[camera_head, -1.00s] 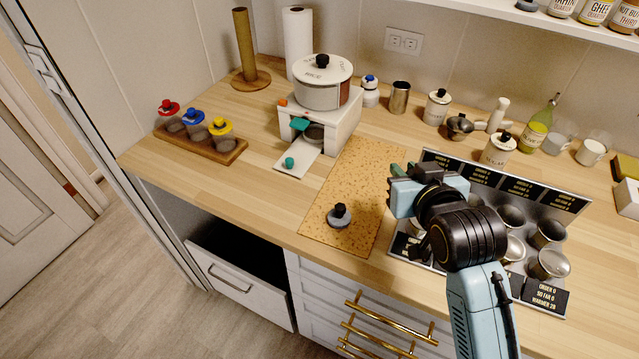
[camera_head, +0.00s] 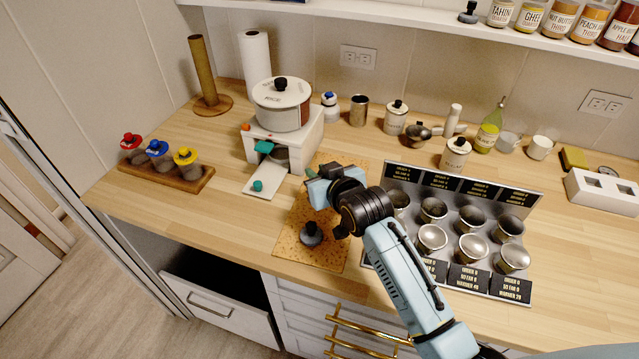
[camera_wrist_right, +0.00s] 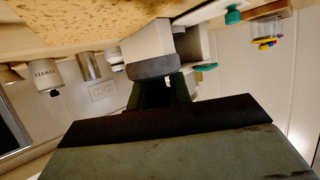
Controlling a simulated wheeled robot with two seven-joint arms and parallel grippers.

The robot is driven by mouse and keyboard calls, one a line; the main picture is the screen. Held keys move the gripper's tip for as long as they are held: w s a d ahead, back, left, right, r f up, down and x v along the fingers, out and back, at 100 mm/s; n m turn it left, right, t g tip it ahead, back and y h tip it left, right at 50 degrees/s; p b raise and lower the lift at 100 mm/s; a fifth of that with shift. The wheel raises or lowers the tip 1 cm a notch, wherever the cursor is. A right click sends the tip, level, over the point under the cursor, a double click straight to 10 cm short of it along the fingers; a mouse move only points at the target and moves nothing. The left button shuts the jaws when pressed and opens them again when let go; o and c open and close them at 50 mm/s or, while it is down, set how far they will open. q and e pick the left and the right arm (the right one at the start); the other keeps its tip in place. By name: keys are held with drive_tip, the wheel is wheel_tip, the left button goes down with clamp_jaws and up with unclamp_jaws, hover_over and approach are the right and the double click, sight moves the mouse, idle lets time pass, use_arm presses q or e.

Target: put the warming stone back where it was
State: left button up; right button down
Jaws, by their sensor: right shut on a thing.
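My right gripper (camera_head: 312,183) reaches in above the cork mat (camera_head: 293,245), pointing left toward the small white stove (camera_head: 306,138). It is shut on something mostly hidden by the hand. A dark green end (camera_head: 310,173) shows at its tip, but I cannot tell whether this is finger or load. In the right wrist view a grey rounded block (camera_wrist_right: 153,67) sits at the far end of the dark green fingers. My left gripper is out of view.
A white pot (camera_head: 282,98) stands on the stove, whose tray (camera_head: 271,178) is pulled out. A rack of metal cups (camera_head: 472,220) stands right of the mat. Coloured-lid jars sit on a wooden board (camera_head: 197,182) at left.

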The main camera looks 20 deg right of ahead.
drive_tip(key=shift+f, duration=1.4)
drive_tip(key=shift+s+f+b, duration=0.15)
drive_tip(key=shift+f+b, duration=0.15)
drive_tip(key=shift+f, duration=0.3)
drive_tip(key=c, duration=1.3)
unclamp_jaws()
drive_tip(key=shift+f, duration=0.25)
drive_tip(key=shift+r, duration=0.2)
drive_tip(key=v, duration=0.4)
drive_tip(key=r+p+v, duration=0.1)
drive_tip(key=v, duration=0.7)
drive_tip(key=shift+r+p, duration=0.25)
drive_tip(key=shift+p, duration=0.1)
